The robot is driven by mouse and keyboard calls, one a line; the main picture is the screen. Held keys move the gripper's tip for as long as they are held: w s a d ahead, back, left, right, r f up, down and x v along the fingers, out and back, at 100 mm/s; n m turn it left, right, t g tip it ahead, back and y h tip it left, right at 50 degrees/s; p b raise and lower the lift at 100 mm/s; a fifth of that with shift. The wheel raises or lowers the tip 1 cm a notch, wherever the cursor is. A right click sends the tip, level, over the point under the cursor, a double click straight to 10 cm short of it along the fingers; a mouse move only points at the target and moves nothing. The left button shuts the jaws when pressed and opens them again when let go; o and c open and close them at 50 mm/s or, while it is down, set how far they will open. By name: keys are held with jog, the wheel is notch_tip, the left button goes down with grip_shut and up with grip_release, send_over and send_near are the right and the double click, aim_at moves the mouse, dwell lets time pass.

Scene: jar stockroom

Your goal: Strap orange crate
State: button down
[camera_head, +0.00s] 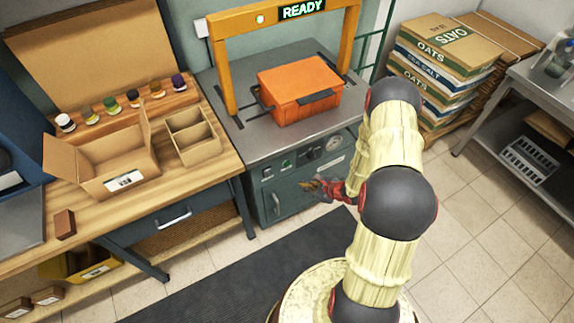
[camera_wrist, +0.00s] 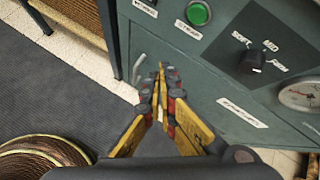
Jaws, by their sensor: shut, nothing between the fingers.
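The orange crate (camera_head: 300,85) sits closed on the steel top of the strapping machine (camera_head: 235,135), under its orange arch (camera_head: 228,70). Dark parts show at the crate's front and left side. A lit display (camera_head: 302,9) on the arch reads READY. The machine's front panel has a green button (camera_wrist: 198,13), a dark knob (camera_wrist: 256,61) with SOFT, MID and FIRM labels, and a round gauge (camera_wrist: 301,95). I cannot tell the knob's setting for certain. My gripper (camera_head: 318,186) is shut and empty in front of the panel; its fingertips (camera_wrist: 161,70) are below the button and left of the knob.
A wooden bench at left holds an open cardboard box (camera_head: 105,165), a divided carton (camera_head: 192,135) and several small jars. A dark mat (camera_head: 230,275) covers the floor before the machine. Sacks (camera_head: 440,65) stand stacked at right, near a steel table (camera_head: 545,90).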

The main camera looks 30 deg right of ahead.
aim_at(287, 164)
jog(key=shift+w, duration=0.1)
jog(key=w, duration=0.8)
jog(key=shift+w+a+b, duration=0.15)
jog(key=shift+w+b, duration=0.15)
jog(key=shift+w, duration=0.15)
dwell(1.2)
jog(key=shift+w+b, duration=0.25)
jog(key=shift+b, duration=0.05)
jog(key=shift+w, duration=0.45)
dwell(0.9)
jog(key=shift+s+b, duration=0.4)
jog(key=shift+s, duration=0.45)
